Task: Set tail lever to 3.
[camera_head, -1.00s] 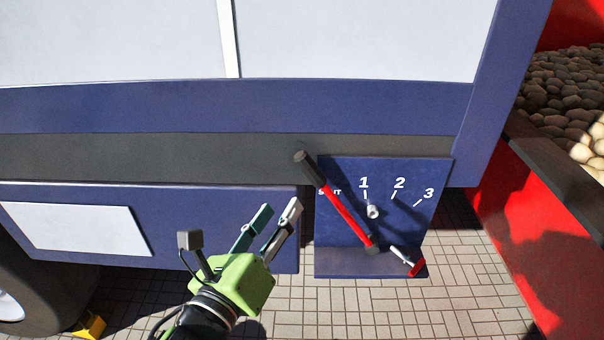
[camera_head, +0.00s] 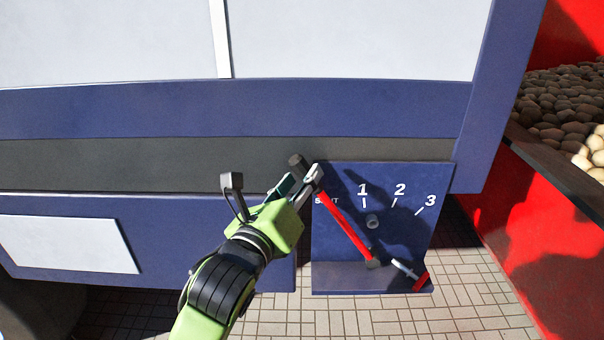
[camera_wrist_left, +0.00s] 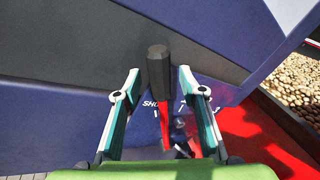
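The tail lever (camera_head: 345,228) is a red bar with a black grip (camera_head: 298,162) at its upper end. It leans up and left from its pivot, on the SHUT side of the blue panel (camera_head: 335,275). The panel carries the marks SHUT, 1, 2 and 3 (camera_head: 430,201). My right gripper is out of view.
A small grey-and-red handle (camera_head: 410,273) sits at the panel's lower right. A blue machine body (camera_head: 150,240) is left of the panel. Paved floor is below.

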